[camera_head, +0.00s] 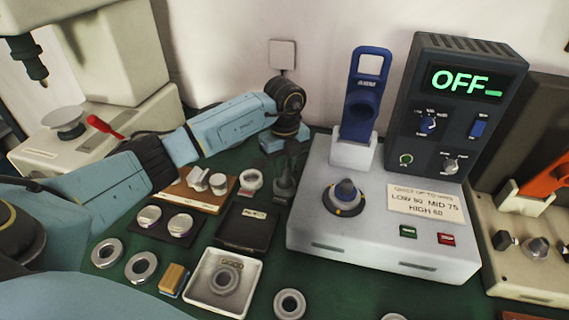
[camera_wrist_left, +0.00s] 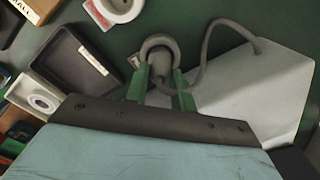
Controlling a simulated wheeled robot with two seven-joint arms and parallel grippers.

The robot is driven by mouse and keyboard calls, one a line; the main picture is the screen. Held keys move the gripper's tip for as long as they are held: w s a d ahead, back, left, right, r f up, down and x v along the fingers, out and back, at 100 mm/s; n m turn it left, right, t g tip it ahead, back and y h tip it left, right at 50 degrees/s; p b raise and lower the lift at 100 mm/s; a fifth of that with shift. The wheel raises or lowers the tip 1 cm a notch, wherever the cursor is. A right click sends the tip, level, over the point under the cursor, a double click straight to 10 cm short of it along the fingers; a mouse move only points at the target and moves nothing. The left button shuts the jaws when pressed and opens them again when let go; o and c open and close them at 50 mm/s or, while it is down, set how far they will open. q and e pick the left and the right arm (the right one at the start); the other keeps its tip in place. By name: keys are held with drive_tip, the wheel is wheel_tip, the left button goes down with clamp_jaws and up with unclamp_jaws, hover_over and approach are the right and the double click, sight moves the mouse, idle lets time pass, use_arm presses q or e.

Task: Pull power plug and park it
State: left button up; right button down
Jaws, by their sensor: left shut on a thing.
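My left gripper (camera_wrist_left: 160,92) is shut on the grey power plug (camera_wrist_left: 159,68) between its two green fingers. A grey cord (camera_wrist_left: 207,50) curves from the plug toward the light grey casing at the right. In the head view my left arm reaches in from the left, and the gripper (camera_head: 285,150) points down beside the heater unit (camera_head: 312,205); its fingertips are hard to make out there. A dark upright piece (camera_head: 284,184) stands just below it on the green mat. Whether the plug sits in a socket cannot be told. The unit's display (camera_head: 462,82) reads OFF. My right gripper is not in view.
A blue tool (camera_head: 361,100) stands in a white holder on the unit. A black tray (camera_head: 246,226), a white tray (camera_head: 247,295) with a ring, and several loose rings crowd the mat at left. A wall plate (camera_head: 282,54) is behind. A press (camera_head: 105,70) stands back left.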

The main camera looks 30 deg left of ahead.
use_arm(q)
drive_tip(key=shift+f+b, duration=0.35)
drive_tip(key=shift+f, duration=0.3)
drive_tip(key=o, duration=0.7)
